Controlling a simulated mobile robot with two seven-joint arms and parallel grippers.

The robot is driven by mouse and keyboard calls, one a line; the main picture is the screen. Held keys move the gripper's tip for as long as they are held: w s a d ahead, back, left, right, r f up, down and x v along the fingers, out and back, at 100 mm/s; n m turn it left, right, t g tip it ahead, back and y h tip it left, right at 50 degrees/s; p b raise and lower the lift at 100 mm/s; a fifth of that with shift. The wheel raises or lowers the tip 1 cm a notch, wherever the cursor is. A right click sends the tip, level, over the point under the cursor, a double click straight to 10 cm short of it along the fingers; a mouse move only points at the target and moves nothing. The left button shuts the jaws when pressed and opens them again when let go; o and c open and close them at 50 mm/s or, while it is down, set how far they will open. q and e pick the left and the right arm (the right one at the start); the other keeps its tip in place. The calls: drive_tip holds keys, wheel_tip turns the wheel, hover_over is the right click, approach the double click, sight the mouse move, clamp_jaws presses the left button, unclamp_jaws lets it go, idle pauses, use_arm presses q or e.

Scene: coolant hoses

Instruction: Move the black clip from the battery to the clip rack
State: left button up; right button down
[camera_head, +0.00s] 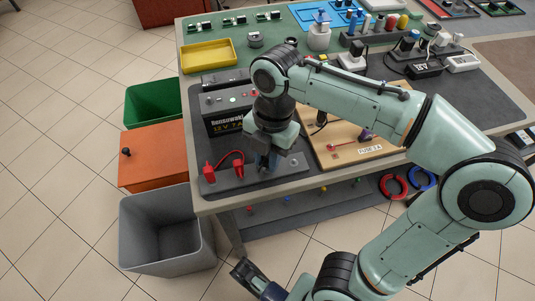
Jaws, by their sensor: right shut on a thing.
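The black battery (228,122), marked 12V 7A, stands near the left side of the table. In front of it lies the long dark grey clip rack (290,168), with a red clip (209,172) and a red cable at its left end. My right gripper (267,165) points down over the right part of the rack, in front of the battery. It is shut on a dark thing, likely the black clip, mostly hidden by the fingers; whether it touches the rack cannot be told. My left gripper (245,272) is low at the bottom edge, away from the table, its jaw state unclear.
A wooden board (335,155) with a fuse label lies right of the rack, under my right arm. A yellow tray (208,55), a charger marked 12V (426,69) and several small parts stand further back. Bins, including a grey one (165,240), stand left of the table.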

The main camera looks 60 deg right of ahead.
use_arm(q)
drive_tip(key=shift+r, duration=0.1)
use_arm(e)
drive_tip(key=shift+f, duration=0.25)
idle(0.4)
drive_tip(key=c, duration=0.5)
unclamp_jaws()
drive_tip(key=shift+c, duration=0.2)
wheel_tip(320, 180, up, 3)
drive_tip(key=p, duration=0.3)
drive_tip(key=shift+d+r, duration=0.15)
drive_tip(key=shift+r, duration=0.05)
use_arm(q)
drive_tip(key=s+d+r+g+p, duration=0.1)
drive_tip(key=s+d+r+p, duration=0.1)
drive_tip(key=r, duration=0.3)
drive_tip(key=s+d+r+m+g+h+p, duration=0.1)
drive_tip(key=s+d+r+p, duration=0.2)
drive_tip(key=s+r, duration=0.2)
drive_tip(key=shift+d+r, duration=0.15)
drive_tip(key=shift+d, duration=0.05)
use_arm(e)
drive_tip(key=r, duration=0.5)
drive_tip(key=shift+d+r, duration=0.3)
